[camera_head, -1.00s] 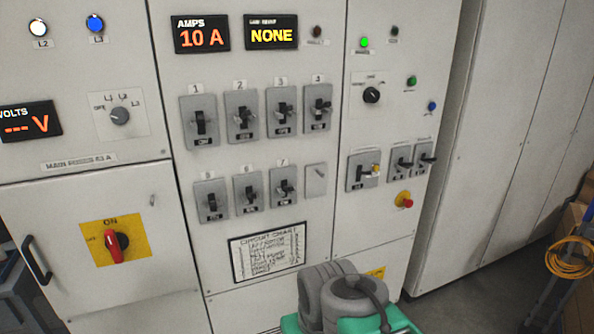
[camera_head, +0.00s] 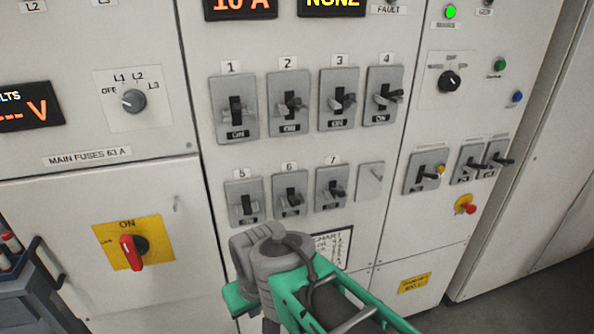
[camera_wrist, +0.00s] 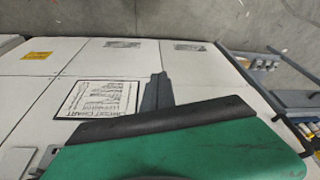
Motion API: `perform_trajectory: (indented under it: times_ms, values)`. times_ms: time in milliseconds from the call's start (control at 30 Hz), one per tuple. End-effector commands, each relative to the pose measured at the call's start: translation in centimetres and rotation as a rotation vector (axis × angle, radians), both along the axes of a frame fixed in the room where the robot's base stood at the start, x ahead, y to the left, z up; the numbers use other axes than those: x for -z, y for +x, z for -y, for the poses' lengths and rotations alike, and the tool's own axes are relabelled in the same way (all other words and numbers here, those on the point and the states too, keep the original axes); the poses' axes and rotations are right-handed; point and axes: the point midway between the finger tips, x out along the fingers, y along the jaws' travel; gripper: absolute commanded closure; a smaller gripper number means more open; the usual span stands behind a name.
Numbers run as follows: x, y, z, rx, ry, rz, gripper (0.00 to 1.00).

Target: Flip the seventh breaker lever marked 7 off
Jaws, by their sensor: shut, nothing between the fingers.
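The breaker lever marked 7 (camera_head: 334,189) is a dark toggle on a grey plate, at the right end of the lower row of levers in the head view. A small dark label lies under it, too blurred to read surely. The lever is not visible in the wrist view. My gripper (camera_wrist: 157,90) shows in the wrist view as dark grey fingers closed together, with nothing between them. It is in front of the cabinet, beside the circuit chart (camera_wrist: 97,108) in that picture. In the head view my arm stands below the lower row and the fingertips cannot be made out.
Breaker 6 (camera_head: 290,193) sits close to the left of 7, and a blank plate (camera_head: 370,181) to its right. Breakers 3 (camera_head: 341,101) and 4 (camera_head: 382,97) are above. A red rotary switch (camera_head: 131,250) is lower left. A red knob (camera_head: 465,205) is at right.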

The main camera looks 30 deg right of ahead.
Motion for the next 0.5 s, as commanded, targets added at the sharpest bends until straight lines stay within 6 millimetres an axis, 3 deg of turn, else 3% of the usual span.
perform_trajectory:
  times_ms: [367, 467, 500]
  values:
    - [-0.1, 0.0, 0.0, 0.002, 0.001, 0.0, 1.0]
    - [-1.8, 1.5, 0.7, 0.026, 0.017, 0.006, 1.0]
    - [-3.2, 2.7, 1.3, 0.045, 0.031, 0.011, 1.0]
